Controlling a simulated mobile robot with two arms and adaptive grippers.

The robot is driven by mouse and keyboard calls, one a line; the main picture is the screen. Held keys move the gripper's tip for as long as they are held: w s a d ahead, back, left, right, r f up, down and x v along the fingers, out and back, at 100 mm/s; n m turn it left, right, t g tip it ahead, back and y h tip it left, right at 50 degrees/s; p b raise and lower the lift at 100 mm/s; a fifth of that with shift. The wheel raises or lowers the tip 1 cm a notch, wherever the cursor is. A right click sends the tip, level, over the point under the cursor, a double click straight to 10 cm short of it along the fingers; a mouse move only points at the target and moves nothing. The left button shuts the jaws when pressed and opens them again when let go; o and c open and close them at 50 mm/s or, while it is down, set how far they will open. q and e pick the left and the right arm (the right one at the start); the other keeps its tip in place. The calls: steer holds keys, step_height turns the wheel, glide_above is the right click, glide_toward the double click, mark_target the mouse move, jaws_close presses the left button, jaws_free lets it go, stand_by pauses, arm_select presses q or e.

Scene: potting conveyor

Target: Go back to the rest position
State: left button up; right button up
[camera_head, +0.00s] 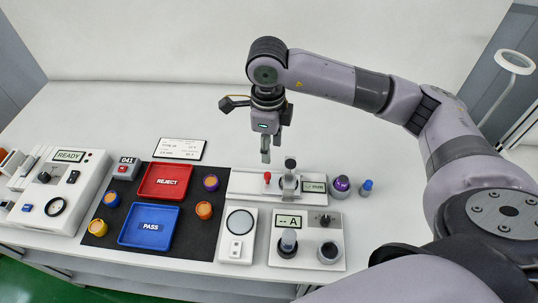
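My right gripper (268,152) points down above the table, just behind the white fixture (245,184) with the red-knobbed lever and a grey post. Its fingers look close together and seen nearly edge-on, so I cannot tell whether they are open or shut. I see nothing held in it. My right arm comes in from the right and reaches across the back of the table. My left gripper and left arm are not in view.
The white table (350,170) is clear behind the fixtures. A red REJECT tray (165,193) and blue PASS tray (150,240) lie on a black mat (205,235) with several orange and purple caps. A READY panel (65,185) stands left. A purple-capped jar (341,187) stands right.

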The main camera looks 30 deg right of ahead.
steer(key=shift+r, duration=0.3)
